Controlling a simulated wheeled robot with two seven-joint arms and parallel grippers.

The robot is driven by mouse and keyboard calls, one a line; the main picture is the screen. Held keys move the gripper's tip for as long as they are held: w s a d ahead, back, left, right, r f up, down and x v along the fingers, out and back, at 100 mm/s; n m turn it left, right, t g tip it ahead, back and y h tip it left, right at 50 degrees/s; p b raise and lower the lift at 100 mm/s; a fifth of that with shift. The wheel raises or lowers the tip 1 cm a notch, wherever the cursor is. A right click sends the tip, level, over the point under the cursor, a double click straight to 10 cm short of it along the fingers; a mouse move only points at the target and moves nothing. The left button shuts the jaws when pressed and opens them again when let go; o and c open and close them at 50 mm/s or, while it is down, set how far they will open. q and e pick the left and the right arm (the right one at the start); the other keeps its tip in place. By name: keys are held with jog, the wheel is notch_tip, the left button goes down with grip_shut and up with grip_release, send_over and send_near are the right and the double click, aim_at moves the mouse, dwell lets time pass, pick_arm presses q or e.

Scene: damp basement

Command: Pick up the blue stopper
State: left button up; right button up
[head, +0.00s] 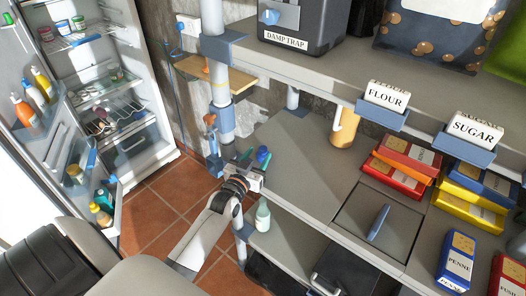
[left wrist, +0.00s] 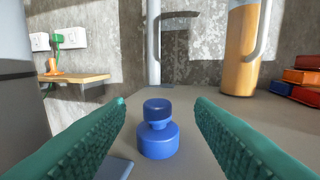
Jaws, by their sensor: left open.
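The blue stopper (left wrist: 158,141), with a round knob on a wider base, stands upright on the grey shelf (left wrist: 185,105). In the left wrist view it lies ahead, between the two green ridged fingers of my left gripper (left wrist: 160,125), with a gap on each side. The gripper is open and empty. In the head view my left gripper (head: 256,160) is at the left edge of the grey shelf, beside the pole, and the stopper (head: 261,153) shows small and partly hidden by the fingers. My right gripper is not in view.
A grey pole (head: 219,85) with blue clamps stands close to the left gripper. An orange flask (head: 344,127) stands at the shelf's back. Red and yellow boxes (head: 402,163) are to the right. An open fridge (head: 110,90) is at left. The shelf's middle is mostly clear.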

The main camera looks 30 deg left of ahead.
aim_at(261, 151)
pick_arm(q)
jog(key=w, duration=0.3)
jog(key=w+a+p, duration=0.1)
jog(key=shift+w+f, duration=0.3)
jog(key=shift+w, duration=0.1)
jog(key=c, duration=1)
